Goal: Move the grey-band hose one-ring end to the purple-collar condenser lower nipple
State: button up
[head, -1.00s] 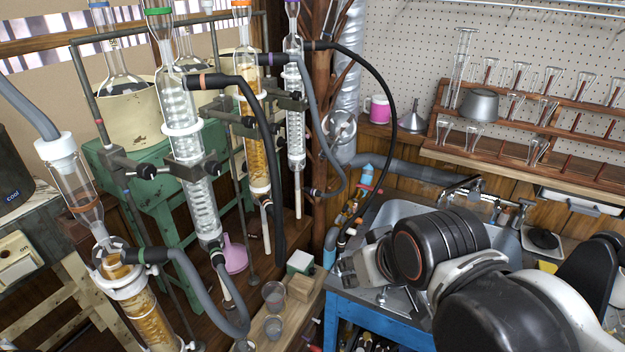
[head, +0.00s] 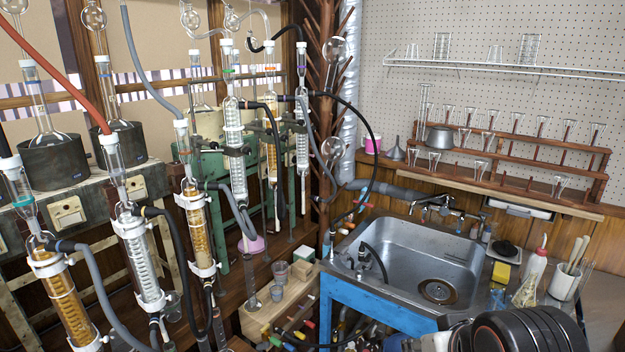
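The purple-collar condenser (head: 302,130) appears to be the slim clear coil column at the back right of the rig, beside the wooden post. The lower nipple is too small to make out. I cannot tell which hose carries a grey band or one ring. My arm shows at the bottom right; my gripper's fingertips are not in view.
A sink (head: 420,255) on a blue frame (head: 340,300) stands right of the rig, with short black hoses at its left edge. Other condensers and hoses crowd the left. A low wooden block with beakers (head: 280,272) sits between. Glassware racks (head: 520,155) line the back wall.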

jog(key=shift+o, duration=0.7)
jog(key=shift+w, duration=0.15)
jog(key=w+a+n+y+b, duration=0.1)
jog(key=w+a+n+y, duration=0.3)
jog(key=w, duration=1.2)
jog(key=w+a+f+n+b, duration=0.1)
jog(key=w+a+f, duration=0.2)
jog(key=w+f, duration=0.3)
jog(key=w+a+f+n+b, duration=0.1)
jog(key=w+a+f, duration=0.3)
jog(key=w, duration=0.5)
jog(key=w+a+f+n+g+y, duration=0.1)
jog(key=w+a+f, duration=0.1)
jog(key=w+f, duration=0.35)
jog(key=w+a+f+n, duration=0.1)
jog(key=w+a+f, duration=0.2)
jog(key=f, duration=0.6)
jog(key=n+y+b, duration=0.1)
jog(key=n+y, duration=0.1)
send_near(287, 333)
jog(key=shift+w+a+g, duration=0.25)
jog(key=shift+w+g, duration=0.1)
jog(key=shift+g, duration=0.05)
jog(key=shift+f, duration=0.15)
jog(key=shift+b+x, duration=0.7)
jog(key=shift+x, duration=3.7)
